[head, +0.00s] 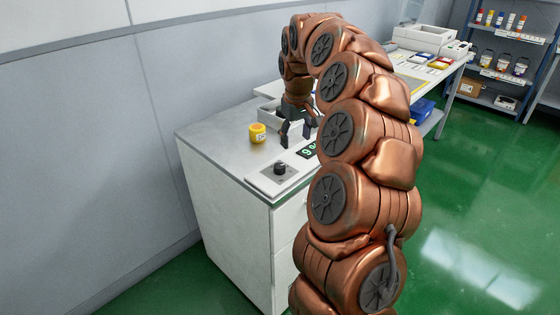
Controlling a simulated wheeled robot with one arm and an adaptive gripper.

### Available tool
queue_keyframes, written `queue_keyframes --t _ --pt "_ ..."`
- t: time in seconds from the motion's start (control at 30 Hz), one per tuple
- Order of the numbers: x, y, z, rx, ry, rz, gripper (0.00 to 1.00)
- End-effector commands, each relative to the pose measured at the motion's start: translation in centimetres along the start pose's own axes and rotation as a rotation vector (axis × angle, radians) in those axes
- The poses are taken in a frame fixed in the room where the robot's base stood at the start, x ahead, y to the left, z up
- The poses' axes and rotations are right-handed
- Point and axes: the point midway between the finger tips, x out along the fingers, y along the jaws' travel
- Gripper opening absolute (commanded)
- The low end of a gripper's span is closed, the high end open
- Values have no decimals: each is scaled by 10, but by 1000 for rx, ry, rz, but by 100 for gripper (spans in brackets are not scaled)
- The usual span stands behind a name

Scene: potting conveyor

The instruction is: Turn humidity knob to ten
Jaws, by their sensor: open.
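A black knob (280,168) stands on a pale control panel (262,181) at the front edge of the grey counter. A dark display with green digits (306,150) sits just behind the knob to the right; its first digit looks like a 9, and my arm covers the rest. My gripper (295,143) is open and points down over the counter, behind and slightly right of the knob, apart from it. Nothing shows between its fingers. I cannot read any marks around the knob.
A yellow jar (257,133) stands on the counter left of my gripper. A wall runs along the left. Another table with white boxes (425,38) and a shelf with bottles (500,50) stand at the back right. The counter's left part is clear.

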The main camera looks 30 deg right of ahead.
Motion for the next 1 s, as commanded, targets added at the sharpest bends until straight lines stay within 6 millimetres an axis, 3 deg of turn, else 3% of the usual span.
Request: queue_keyframes --t 0.23,0.6,0.83,1.0 --pt "14 -10 14 99 119 8 63" --pt "17 -44 14 153 265 -29 63" --pt "25 -45 12 157 269 -32 63" --pt "43 -46 7 155 267 -34 63"
